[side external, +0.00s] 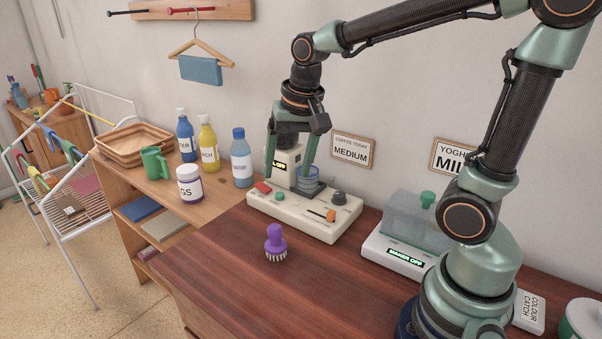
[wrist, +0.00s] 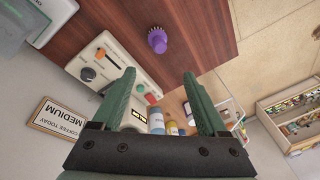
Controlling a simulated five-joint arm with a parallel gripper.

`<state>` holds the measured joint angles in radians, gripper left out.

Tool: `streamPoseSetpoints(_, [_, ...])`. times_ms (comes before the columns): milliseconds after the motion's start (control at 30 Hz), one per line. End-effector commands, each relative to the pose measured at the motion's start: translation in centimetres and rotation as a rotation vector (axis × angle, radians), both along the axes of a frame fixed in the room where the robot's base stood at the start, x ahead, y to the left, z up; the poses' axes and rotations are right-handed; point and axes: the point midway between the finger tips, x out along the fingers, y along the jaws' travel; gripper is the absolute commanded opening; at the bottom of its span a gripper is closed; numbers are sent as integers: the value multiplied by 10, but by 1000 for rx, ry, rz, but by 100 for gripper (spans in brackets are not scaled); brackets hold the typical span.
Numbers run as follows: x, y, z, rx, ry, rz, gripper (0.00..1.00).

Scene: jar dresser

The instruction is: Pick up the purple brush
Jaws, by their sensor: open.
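The purple brush (side external: 275,242) stands upright on the dark wooden dresser top, knob up and pale bristles down, in front of a cream machine. In the wrist view the purple brush (wrist: 157,40) shows beyond my fingertips, near the edge of the dark wood. My gripper (side external: 290,150) is open and empty, above the cream machine and behind and above the brush. In the wrist view my gripper (wrist: 160,75) shows two green fingers spread wide with nothing between them.
The cream machine (side external: 330,222) has knobs and a glass cup. A grey-lidded device (side external: 405,255) stands to its right. Bottles (side external: 208,145), a green mug (side external: 154,162) and a jar (side external: 189,185) are on the lighter shelf at left. The dresser top around the brush is clear.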

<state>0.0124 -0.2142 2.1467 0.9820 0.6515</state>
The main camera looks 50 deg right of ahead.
Motion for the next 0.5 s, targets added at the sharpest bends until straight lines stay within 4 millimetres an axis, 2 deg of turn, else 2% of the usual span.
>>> streamPoseSetpoints(200, [33,-3,-35,54,140,-334,76])
streamPoseSetpoints(333, [45,-4,-52,64,191,-477,76])
streamPoseSetpoints(500, [51,-5,-64,67,219,-566,76])
